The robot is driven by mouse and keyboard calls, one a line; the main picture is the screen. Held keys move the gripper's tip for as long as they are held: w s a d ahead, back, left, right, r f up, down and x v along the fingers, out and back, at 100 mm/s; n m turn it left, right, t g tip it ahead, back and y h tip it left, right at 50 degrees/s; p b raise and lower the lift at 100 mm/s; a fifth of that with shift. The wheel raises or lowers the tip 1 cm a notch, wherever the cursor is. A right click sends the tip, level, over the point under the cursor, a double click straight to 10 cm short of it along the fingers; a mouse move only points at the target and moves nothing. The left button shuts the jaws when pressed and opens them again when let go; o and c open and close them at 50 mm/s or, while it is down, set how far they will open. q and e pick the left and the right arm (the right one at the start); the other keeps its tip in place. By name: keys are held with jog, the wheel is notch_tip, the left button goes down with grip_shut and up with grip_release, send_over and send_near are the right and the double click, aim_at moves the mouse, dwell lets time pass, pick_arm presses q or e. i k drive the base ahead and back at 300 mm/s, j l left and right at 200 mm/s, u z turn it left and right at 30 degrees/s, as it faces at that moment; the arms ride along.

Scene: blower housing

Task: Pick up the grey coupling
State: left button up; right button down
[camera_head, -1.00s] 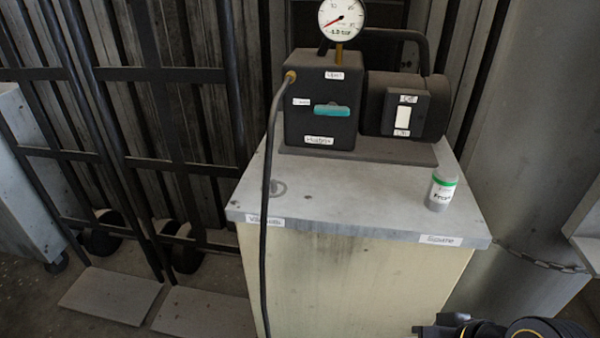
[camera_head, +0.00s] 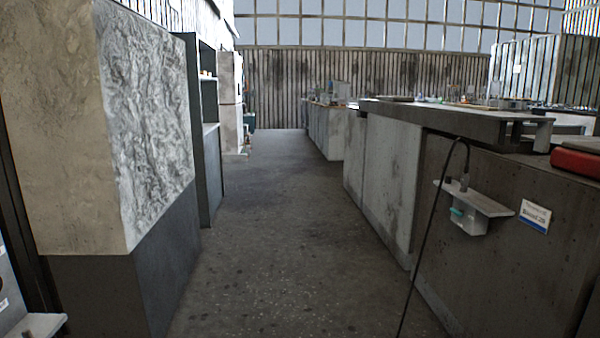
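I cannot make out a grey coupling for certain. On the right, a black hose (camera_head: 430,240) arches up from the floor and its upper end bends down to a small grey bracket (camera_head: 480,199) on the side of a long bench. Under the bracket is a small grey fitting (camera_head: 470,222) with a teal part; what it is I cannot tell at this size. Neither of my grippers shows in the head view.
A clear concrete aisle (camera_head: 265,215) runs ahead. A tall grey block (camera_head: 150,120) on a dark base and shelving (camera_head: 208,150) border it on the left. The long bench (camera_head: 400,180) borders it on the right. A red object (camera_head: 577,164) lies at the right edge.

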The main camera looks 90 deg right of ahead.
aim_at(465, 178)
jog(key=z, duration=3.85)
